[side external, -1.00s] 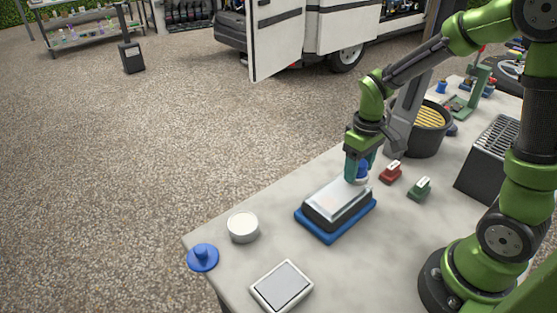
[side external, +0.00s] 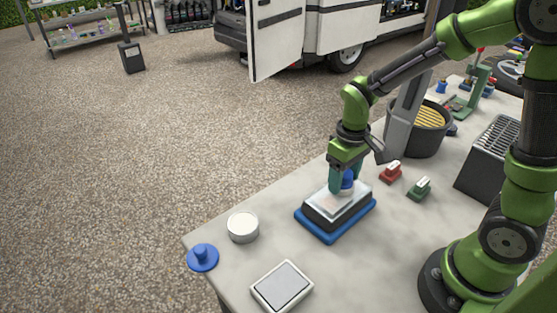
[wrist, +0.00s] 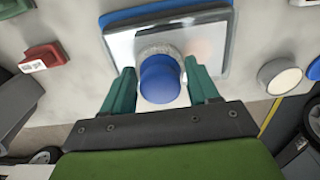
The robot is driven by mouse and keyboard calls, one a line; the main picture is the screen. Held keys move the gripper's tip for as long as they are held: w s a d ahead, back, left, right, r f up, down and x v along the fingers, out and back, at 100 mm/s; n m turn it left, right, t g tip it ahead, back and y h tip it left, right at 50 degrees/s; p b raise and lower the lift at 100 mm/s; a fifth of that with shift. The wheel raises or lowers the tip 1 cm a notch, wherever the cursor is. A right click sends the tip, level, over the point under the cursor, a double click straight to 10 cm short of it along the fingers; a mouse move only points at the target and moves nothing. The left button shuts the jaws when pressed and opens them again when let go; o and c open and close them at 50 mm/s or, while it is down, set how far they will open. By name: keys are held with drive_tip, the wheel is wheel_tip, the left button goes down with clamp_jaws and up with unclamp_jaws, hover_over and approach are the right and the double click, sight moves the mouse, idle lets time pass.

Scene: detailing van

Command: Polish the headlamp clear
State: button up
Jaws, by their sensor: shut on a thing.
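The headlamp (side external: 325,209) is a clear-topped block with dark sides, lying on a blue base (side external: 330,236) on the table. In the wrist view the headlamp (wrist: 213,35) lies just beyond my fingers, with a hazy patch showing on its lens. My gripper (side external: 345,183) is shut on a blue-handled polishing pad (wrist: 160,80) with a pale, fluffy underside. The pad is over the headlamp's top, toward its far right part in the side view. It looks to be touching the lens, but I cannot tell for certain.
A white round tin (side external: 243,227), a blue knobbed disc (side external: 203,257) and a white-framed grey pad (side external: 282,286) lie near the table's front. Red (side external: 391,172) and green (side external: 419,188) labelled blocks sit to the right. A dark bucket (side external: 421,145) and a vented box (side external: 490,165) stand behind.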

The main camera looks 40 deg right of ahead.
drive_tip(key=shift+a, duration=4.05)
drive_tip(key=shift+r, duration=0.1)
drive_tip(key=shift+d, duration=0.1)
